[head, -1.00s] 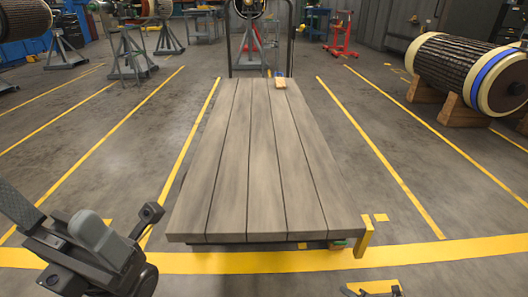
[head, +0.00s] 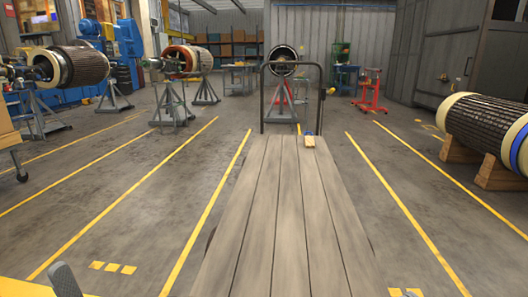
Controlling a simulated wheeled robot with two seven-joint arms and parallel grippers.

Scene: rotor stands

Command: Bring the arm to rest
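A small dark grey piece of my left arm (head: 63,280) shows at the bottom left edge of the head view. My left gripper's fingers are out of the picture. My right arm and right gripper do not show. A flat cart with a grey plank deck (head: 290,225) stretches ahead of me, with its near end cut off by the bottom edge. A small tan block (head: 309,142) with a blue part lies near the deck's far end.
A dark push handle (head: 262,95) rises at the cart's far end. Rotors on stands (head: 75,66) stand at the left. A large rotor (head: 487,128) rests on wooden blocks (head: 497,170) at the right. Yellow-lined floor lanes beside the cart are clear.

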